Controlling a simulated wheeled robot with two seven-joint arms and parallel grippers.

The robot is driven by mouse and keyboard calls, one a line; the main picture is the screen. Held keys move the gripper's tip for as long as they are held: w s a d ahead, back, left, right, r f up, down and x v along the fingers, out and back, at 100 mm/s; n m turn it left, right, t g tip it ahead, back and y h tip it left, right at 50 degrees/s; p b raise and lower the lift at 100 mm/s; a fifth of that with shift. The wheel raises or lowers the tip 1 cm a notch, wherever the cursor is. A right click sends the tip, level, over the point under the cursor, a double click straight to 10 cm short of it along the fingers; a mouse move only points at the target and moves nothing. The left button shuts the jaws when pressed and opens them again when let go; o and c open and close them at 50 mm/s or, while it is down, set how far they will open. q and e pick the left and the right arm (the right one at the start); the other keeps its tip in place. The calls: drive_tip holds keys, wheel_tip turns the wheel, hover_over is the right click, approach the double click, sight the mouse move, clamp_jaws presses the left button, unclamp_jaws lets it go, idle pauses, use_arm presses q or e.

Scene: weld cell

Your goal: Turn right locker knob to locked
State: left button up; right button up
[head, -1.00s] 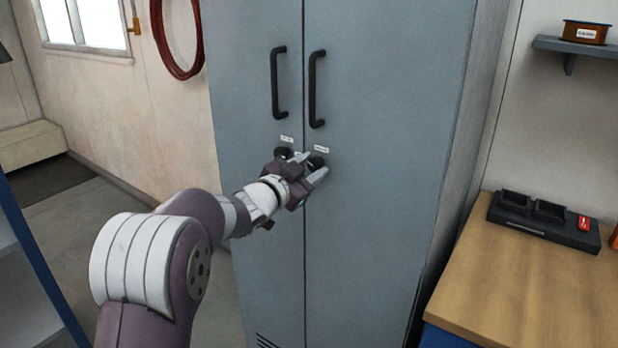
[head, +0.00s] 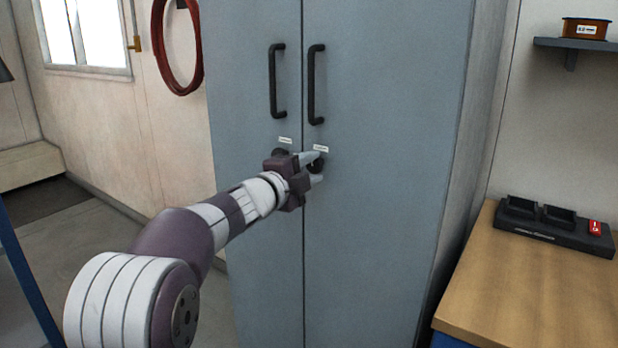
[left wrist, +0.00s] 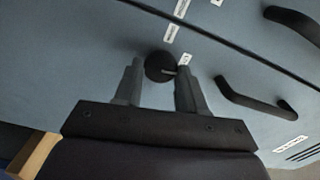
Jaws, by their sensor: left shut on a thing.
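The grey locker (head: 385,140) has two doors with black bar handles. The right locker knob (head: 317,165) is a round black knob below a small white label on the right door. The left door's knob (head: 281,153) is partly hidden behind my gripper. My right gripper is out of view.
A wooden bench (head: 510,285) with a black charger-like tray (head: 550,228) stands to the right of the locker. A shelf (head: 577,44) with a spool is above it. A red hose coil (head: 160,50) hangs on the left wall.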

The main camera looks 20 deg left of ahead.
use_arm(q)
drive_tip(key=shift+f+m+b, duration=0.1)
drive_tip(key=shift+m+b, duration=0.4)
drive_tip(key=shift+m, duration=0.5)
drive_tip(key=o, duration=1)
drive_tip(key=v, duration=1.2)
drive_tip(key=shift+s, duration=0.3)
drive_tip(key=shift+a, duration=0.1)
